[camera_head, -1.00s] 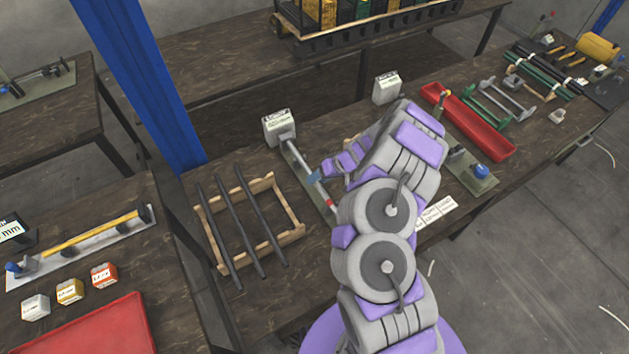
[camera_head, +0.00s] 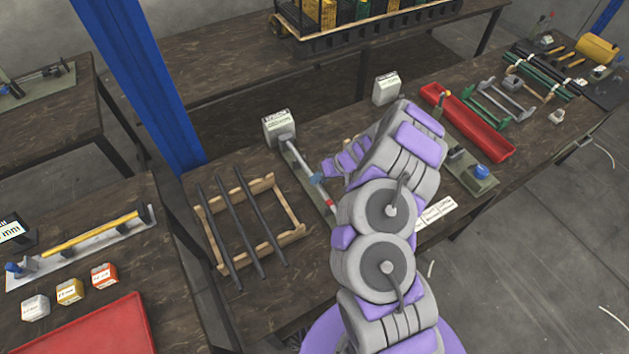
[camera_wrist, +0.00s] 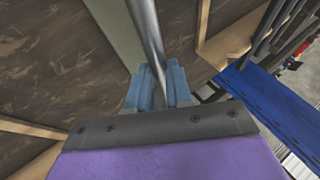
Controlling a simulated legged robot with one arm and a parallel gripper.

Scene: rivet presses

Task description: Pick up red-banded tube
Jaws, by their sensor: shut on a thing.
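The red-banded tube is a grey metal tube (camera_head: 303,160) with a red band near its lower end in the head view. It lies along a pale green fixture plate (camera_head: 293,157), its far end at a white labelled box (camera_head: 279,127). My gripper (camera_head: 317,177) is at the tube, just above the red band. In the wrist view the tube (camera_wrist: 146,28) runs between the blue fingers of my gripper (camera_wrist: 158,84), which are shut on it. The red band is not visible in the wrist view. My arm hides part of the bench around the tube.
A wooden rack (camera_head: 299,234) with several dark rods stands left of the tube. A second white box (camera_head: 386,88) and a red tray (camera_head: 480,128) are to the right. A blue post (camera_head: 150,90) rises at the bench's back left.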

